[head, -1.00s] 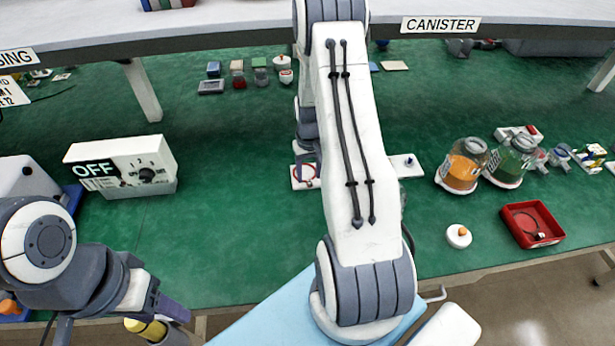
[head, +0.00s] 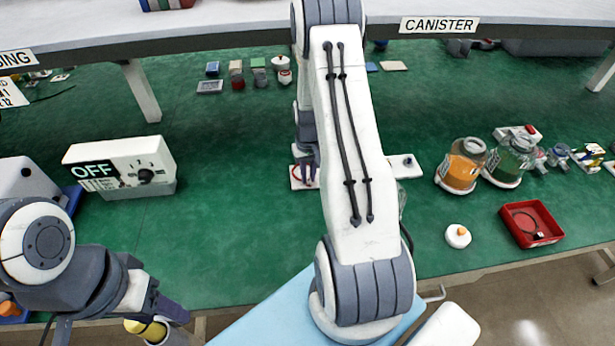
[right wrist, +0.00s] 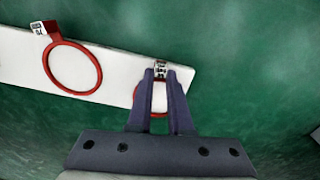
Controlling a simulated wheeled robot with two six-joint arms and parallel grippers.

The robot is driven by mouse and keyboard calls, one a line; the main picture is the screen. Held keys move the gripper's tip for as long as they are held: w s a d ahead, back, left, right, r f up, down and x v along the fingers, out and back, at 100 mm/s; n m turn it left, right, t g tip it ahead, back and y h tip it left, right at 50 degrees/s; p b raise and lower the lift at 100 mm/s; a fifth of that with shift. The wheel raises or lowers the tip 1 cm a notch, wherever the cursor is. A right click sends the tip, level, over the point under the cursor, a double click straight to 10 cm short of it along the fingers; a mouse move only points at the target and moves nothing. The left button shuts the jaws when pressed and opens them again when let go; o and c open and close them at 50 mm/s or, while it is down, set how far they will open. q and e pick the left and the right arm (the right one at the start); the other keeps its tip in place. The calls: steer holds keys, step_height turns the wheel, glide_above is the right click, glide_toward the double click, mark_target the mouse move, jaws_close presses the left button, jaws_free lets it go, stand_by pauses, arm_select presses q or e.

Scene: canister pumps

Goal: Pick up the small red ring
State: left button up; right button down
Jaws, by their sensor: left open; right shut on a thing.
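The small red ring (right wrist: 157,115) lies at the right part of a white board (right wrist: 112,58) in the right wrist view, partly covered by the fingers. Its black-and-white tag (right wrist: 160,67) shows at the fingertips. My right gripper (right wrist: 160,73) is shut on the ring at its tag end. A larger red ring (right wrist: 71,68) with a similar tag lies further left on the board. In the head view my right gripper (head: 306,176) is over the white board (head: 408,166), which my arm partly hides. My left gripper (head: 182,312) is open and empty at the lower left.
A white box reading OFF (head: 120,168) stands left. Orange (head: 461,168) and green (head: 510,160) canisters stand right. A red tray (head: 532,224) and a white round piece with an orange top (head: 458,236) lie near the front edge. The green mat between the box and board is clear.

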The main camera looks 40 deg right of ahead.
mark_target(308, 178)
step_height(308, 178, up, 4)
steer(key=shift+f+b, duration=0.15)
steer(key=shift+b, duration=0.25)
steer(key=s+d+r+b, duration=0.1)
steer(key=s+d+r, duration=0.4)
steer(key=d, duration=0.5)
step_height(308, 178, up, 2)
steer(key=shift+s+b, duration=0.3)
steer(key=shift+s, duration=0.1)
